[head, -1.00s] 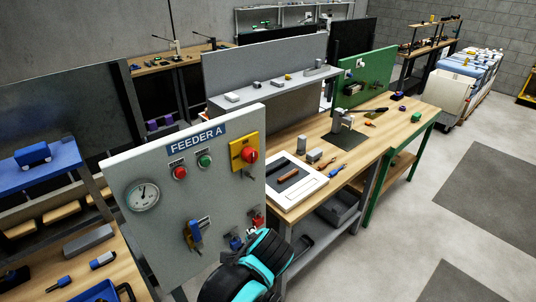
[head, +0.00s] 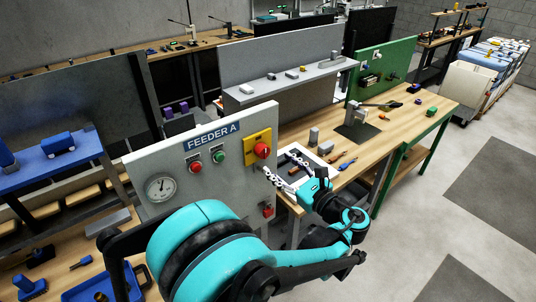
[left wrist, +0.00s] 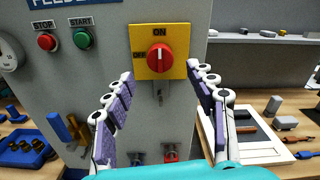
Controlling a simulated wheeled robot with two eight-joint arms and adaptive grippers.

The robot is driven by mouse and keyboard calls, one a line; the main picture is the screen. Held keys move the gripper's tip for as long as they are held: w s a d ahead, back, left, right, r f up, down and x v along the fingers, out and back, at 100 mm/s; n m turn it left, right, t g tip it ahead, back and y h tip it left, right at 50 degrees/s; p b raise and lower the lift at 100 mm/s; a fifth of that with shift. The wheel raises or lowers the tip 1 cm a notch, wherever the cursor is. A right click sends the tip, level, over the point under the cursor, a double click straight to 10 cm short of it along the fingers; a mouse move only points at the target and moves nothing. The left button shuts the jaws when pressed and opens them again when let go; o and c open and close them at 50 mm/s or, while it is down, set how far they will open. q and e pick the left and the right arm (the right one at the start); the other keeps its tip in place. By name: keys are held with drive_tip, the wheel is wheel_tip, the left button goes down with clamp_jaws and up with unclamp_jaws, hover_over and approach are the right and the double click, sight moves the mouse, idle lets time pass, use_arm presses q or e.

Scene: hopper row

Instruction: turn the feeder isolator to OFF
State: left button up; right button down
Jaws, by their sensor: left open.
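The feeder isolator is a red rotary knob (head: 262,150) on a yellow plate (head: 250,144) at the upper right of the grey FEEDER A panel (head: 225,170). In the left wrist view the knob (left wrist: 160,58) has ON above it and OFF to its left. Its pale mark points up toward ON. My left gripper (head: 277,164) is open and empty in front of the panel, just below and right of the knob. In the left wrist view its fingers stand either side of the yellow plate, apart from the knob. My right gripper is not in view.
A red button (left wrist: 47,42) and a green START button (left wrist: 82,39) sit left of the isolator. A padlock-like grey piece (left wrist: 159,93) hangs below the plate. A blue handle (left wrist: 60,127) and red valve parts (left wrist: 170,153) are lower. A workbench with a white tray (left wrist: 262,151) stands right.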

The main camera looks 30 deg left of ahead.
sight(265, 153)
use_arm(q)
drive_tip(key=x, duration=0.6)
drive_tip(key=shift+a, duration=0.1)
drive_tip(key=c, duration=1.2)
